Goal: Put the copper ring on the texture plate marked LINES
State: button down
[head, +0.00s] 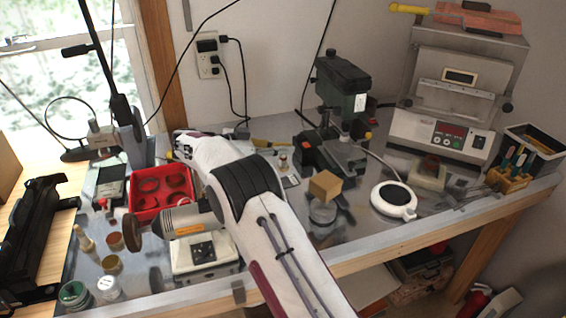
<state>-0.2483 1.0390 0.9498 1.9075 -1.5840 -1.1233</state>
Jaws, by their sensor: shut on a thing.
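My white arm rises from the bottom centre to the middle of the bench and bends away to the left at its black joint. My gripper is hidden behind the arm, so its fingers and anything in them cannot be seen. I cannot make out the copper ring. No plate with readable LINES marking shows. A small pale plate (291,181) lies just right of the arm, and a dark flat piece (110,188) lies at the left; their markings are too small to read.
A red tray (161,211) with reddish round pieces stands left of the arm. A polishing motor (190,221) is close beside it. Several jars (74,294) stand front left.

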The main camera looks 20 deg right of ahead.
aim_at(283, 166)
jog(key=shift+f, duration=0.1)
jog(key=shift+f, duration=2.4)
jog(key=shift+f, duration=0.1)
jog(key=c, duration=2.2)
grip_release()
jog(key=shift+o, duration=0.2)
